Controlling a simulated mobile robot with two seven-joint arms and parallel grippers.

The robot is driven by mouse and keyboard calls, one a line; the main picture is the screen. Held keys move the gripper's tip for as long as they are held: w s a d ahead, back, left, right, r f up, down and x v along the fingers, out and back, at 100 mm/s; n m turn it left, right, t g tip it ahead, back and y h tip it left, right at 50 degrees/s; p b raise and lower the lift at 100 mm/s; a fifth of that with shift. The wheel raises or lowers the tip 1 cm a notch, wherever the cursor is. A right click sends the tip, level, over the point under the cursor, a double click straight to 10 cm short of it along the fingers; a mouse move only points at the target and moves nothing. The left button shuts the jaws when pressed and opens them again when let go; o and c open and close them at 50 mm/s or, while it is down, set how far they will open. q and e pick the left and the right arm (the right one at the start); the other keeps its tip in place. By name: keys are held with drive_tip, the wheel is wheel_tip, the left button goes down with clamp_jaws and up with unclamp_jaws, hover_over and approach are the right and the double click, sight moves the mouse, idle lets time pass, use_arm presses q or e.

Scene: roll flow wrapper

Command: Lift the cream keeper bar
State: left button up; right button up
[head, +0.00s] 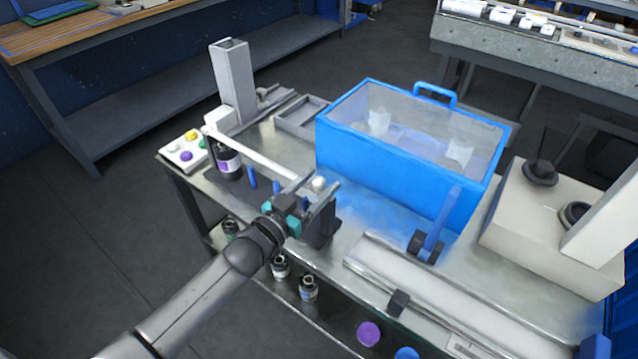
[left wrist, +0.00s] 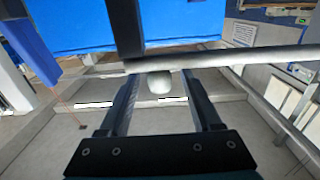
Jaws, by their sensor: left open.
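The cream keeper bar (head: 265,157) is a long pale rod running from the grey upright post down to the near side of the blue-framed box. In the left wrist view the bar (left wrist: 240,57) crosses to the right, just beyond my fingertips. A rounded pale knob (head: 319,183) sits at its near end. My left gripper (head: 313,190) is open at this end. In the left wrist view the knob (left wrist: 160,83) shows between the two dark fingers (left wrist: 158,75), with gaps on both sides. Whether the fingers touch the bar is unclear. My right gripper is out of view.
The blue box (head: 390,180) with a clear lid stands just behind. A grey upright post (head: 233,82), a dark bottle (head: 228,162) and a button panel (head: 184,149) are at the left. Blue pegs (head: 252,178) stand near my gripper. A pale channel (head: 420,290) lies to the right.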

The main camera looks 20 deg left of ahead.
use_arm(q)
drive_tip(key=shift+w+d, duration=0.1)
drive_tip(key=shift+w, duration=0.2)
clamp_jaws()
idle(0.5)
idle(0.9)
